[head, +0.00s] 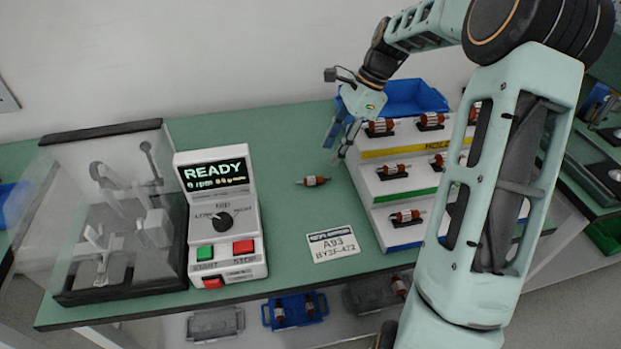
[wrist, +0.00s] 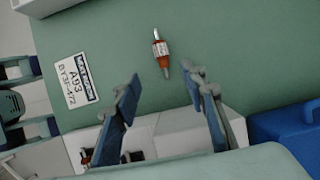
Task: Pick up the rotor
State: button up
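A small rotor (head: 314,181) with a red-orange body and a metal shaft lies alone on the green table, between the control box and the stepped rack. It also shows in the wrist view (wrist: 161,53), beyond my fingertips and between their lines, not touched. My gripper (head: 340,150) is above the table, to the right of the rotor and close to the rack. In the wrist view its two blue fingers (wrist: 163,85) are spread wide apart with nothing between them.
A stepped rack (head: 398,185) holding several rotors stands right of the rotor, with a blue bin (head: 405,97) behind. A control box (head: 222,215) reading READY and a clear-covered test stand (head: 110,225) stand left. A label card (head: 333,244) lies in front. Table around the rotor is clear.

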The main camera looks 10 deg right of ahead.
aim_at(315, 177)
jog(key=x, duration=0.4)
jog(key=shift+a+f, duration=0.1)
jog(key=shift+f, duration=0.2)
jog(key=shift+b+x, duration=0.4)
jog(key=shift+x, duration=2.2)
jog(key=shift+w+a+r, duration=0.1)
jog(key=shift+w+a, duration=0.05)
grip_shut()
